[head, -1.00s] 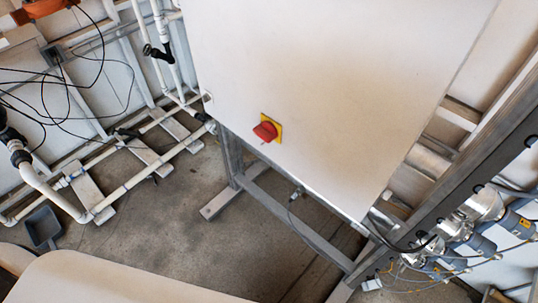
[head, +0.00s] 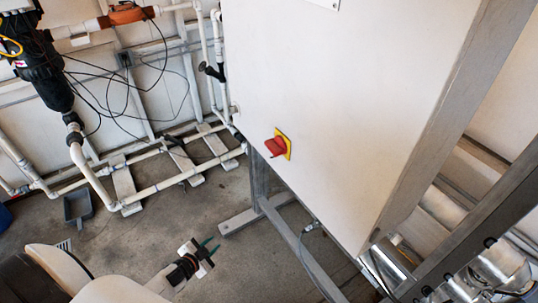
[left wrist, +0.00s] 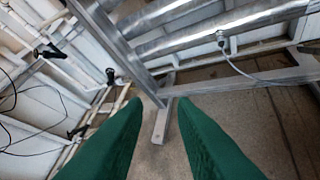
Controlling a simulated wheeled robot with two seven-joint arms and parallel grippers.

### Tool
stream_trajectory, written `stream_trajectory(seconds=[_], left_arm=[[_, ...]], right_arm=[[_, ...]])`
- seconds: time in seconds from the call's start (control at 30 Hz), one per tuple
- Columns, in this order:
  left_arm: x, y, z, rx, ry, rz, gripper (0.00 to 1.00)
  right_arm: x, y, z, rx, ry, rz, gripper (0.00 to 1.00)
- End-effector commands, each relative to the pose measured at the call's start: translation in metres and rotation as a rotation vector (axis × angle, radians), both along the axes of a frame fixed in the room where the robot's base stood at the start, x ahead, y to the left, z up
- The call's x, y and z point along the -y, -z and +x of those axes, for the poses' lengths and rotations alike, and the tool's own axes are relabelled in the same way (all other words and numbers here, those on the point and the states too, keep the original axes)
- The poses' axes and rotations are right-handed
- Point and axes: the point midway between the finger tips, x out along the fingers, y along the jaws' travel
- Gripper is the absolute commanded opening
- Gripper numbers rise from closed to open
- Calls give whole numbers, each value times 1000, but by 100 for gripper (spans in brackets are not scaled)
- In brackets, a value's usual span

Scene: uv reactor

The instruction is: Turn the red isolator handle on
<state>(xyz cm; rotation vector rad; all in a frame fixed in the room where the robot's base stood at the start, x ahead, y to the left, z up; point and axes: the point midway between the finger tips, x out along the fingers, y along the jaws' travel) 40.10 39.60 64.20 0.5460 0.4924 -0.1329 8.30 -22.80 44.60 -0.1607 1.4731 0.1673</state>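The red isolator handle (head: 275,146) sits on a yellow plate (head: 284,143) low on the front of the white cabinet (head: 335,100). The handle does not show in the left wrist view. My right gripper is not in view.
The cabinet stands on a grey metal frame (head: 290,240), also in the left wrist view (left wrist: 115,45). White pipes (head: 165,183) run along the left wall. A grey dustpan (head: 77,207) lies on the floor. The floor between pipes and frame is clear.

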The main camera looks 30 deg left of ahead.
Motion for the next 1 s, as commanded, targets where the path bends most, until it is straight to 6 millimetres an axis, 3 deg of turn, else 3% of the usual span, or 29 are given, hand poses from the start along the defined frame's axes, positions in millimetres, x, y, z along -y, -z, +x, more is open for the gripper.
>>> stream_trajectory(seconds=[0.03,0.17,0.2,0.3,0.43,0.53,0.7,1.0], left_arm=[[-11,-24,24,89,45,35,25],[-28,-123,81,371,234,159,25],[-29,-162,95,468,317,213,25],[-16,-254,109,683,562,371,25],[10,-331,98,837,849,562,25],[25,-359,85,881,997,663,25],[37,-375,78,895,1091,726,25],[75,-379,107,900,1087,723,25]], right_arm=[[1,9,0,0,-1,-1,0],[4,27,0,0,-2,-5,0],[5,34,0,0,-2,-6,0],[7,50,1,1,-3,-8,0],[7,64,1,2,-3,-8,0],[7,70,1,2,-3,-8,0],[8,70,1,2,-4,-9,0],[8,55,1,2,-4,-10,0]])
